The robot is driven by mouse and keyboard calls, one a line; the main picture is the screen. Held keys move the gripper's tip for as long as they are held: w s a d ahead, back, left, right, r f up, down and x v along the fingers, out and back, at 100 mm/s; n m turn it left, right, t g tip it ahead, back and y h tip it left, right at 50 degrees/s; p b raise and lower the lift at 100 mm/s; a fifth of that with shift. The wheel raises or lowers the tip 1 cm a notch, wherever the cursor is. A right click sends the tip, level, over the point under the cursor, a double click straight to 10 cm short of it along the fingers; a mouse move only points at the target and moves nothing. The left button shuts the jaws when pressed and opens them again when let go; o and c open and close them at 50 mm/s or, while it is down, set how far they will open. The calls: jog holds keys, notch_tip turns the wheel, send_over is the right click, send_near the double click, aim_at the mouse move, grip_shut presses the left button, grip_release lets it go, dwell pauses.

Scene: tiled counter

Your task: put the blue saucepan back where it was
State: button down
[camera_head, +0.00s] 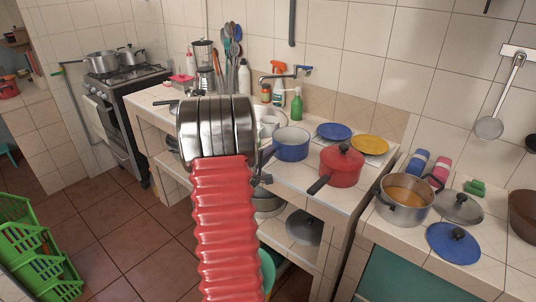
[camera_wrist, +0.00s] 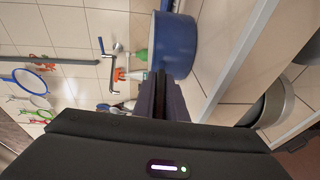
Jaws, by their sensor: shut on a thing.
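The blue saucepan (camera_head: 291,149) is upright at the counter, left of the red pot (camera_head: 342,168). It looks to rest on the tiles, though a small gap under it cannot be ruled out. In the wrist view the saucepan (camera_wrist: 174,47) fills the upper middle, just past my fingertips. My gripper (camera_wrist: 160,82) is shut on the saucepan's dark handle, which is mostly hidden between the fingers.
The red pot's handle points toward the front edge. Blue (camera_head: 334,131) and yellow (camera_head: 370,145) lids lie behind. Green (camera_head: 296,105) and orange-topped (camera_head: 278,88) bottles stand near the wall tap. A steel pot (camera_head: 404,199) is on the right counter. A shelf with pans (camera_head: 304,228) is below.

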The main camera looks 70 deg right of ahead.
jog(key=c, duration=1.8)
grip_release()
jog(key=shift+f, duration=0.1)
jog(key=shift+a, duration=0.1)
jog(key=v, duration=1.2)
